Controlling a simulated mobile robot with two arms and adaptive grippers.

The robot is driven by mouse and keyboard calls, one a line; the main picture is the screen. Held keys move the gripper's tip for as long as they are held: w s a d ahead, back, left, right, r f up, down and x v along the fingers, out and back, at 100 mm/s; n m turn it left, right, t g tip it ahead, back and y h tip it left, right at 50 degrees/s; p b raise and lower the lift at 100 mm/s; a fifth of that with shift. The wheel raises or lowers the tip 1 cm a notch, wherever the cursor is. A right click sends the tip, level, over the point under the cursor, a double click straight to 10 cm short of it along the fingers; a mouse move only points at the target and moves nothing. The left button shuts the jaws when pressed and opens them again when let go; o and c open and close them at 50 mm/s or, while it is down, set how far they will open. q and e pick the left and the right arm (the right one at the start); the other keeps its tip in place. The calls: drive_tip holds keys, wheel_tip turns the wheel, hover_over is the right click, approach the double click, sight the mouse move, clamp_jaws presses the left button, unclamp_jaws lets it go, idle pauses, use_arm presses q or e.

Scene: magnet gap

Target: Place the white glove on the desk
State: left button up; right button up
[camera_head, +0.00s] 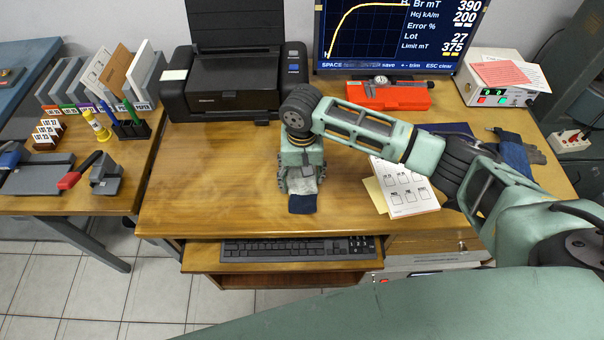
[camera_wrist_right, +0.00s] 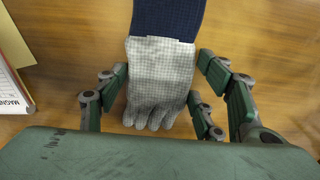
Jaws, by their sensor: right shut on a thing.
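The white glove (camera_head: 302,184) is pale grey-white with a navy cuff, and it is over the wooden desk (camera_head: 220,190) near the middle. In the right wrist view the glove (camera_wrist_right: 157,80) has its cuff pointing away and its fingers toward the palm. My right gripper (camera_head: 300,182) points down over the desk and is shut on the glove; its fingers (camera_wrist_right: 155,100) stand on both sides of it. I cannot tell whether the glove touches the desktop. My left gripper is not in view.
A printer (camera_head: 235,85) stands behind, with a monitor (camera_head: 388,35) and a red case (camera_head: 388,96) to its right. Papers (camera_head: 405,190) lie right of the glove, and a dark blue item (camera_head: 514,157) lies farther right. A keyboard (camera_head: 298,249) sits below the front edge. The desk's left part is clear.

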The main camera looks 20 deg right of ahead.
sight(302, 178)
drive_tip(key=shift+f, duration=0.1)
drive_tip(key=o, duration=1.2)
wheel_tip(302, 178, up, 12)
drive_tip(key=shift+r, duration=0.15)
